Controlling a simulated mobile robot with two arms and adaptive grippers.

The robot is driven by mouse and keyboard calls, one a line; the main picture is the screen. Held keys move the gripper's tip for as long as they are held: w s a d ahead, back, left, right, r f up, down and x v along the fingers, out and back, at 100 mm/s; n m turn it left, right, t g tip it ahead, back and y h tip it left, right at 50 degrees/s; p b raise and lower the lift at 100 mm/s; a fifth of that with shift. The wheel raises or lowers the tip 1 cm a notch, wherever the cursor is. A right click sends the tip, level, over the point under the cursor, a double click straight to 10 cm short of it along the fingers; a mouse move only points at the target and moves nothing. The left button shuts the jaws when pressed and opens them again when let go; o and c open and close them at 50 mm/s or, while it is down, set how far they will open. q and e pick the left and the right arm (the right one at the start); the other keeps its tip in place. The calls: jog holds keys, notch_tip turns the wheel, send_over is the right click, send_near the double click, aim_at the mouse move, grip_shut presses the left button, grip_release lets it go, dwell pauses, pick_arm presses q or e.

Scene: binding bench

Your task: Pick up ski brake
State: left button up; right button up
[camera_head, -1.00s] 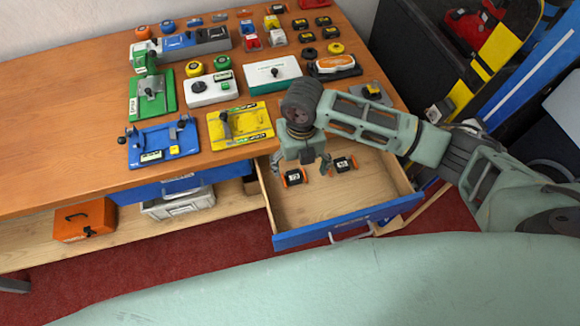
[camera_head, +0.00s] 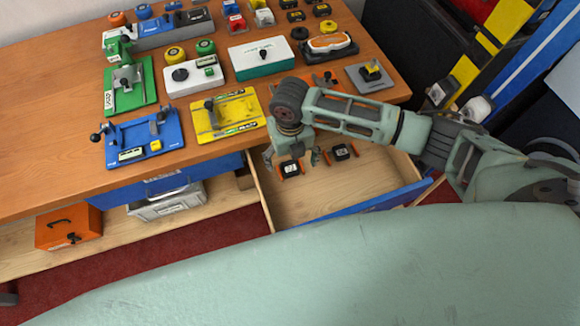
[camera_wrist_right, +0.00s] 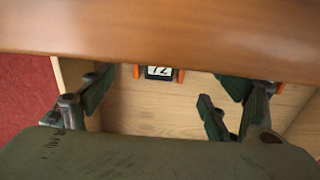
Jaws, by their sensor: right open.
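Two small black ski brakes with orange ends and white labels lie in the open drawer (camera_head: 310,205). The left ski brake (camera_head: 291,168) is right at my right gripper (camera_head: 294,157); the other ski brake (camera_head: 342,152) is to its right. My right gripper points down into the drawer, open and empty, with its fingers on either side above the left brake. The right wrist view shows one ski brake (camera_wrist_right: 159,72) marked 72, partly covered by the tabletop edge, beyond the spread fingers. My left gripper is not in view.
The wooden bench top (camera_head: 50,130) overhangs the drawer's rear. A yellow jig (camera_head: 228,113), a blue jig (camera_head: 145,138) and a white-green box (camera_head: 262,58) stand near the drawer. An orange case (camera_head: 68,228) and a grey crate (camera_head: 168,203) sit on the lower shelf. The drawer's front floor is clear.

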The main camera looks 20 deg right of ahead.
aim_at(290, 167)
notch_tip(290, 167, down, 4)
jog(key=shift+r, duration=0.1)
jog(key=c, duration=1.3)
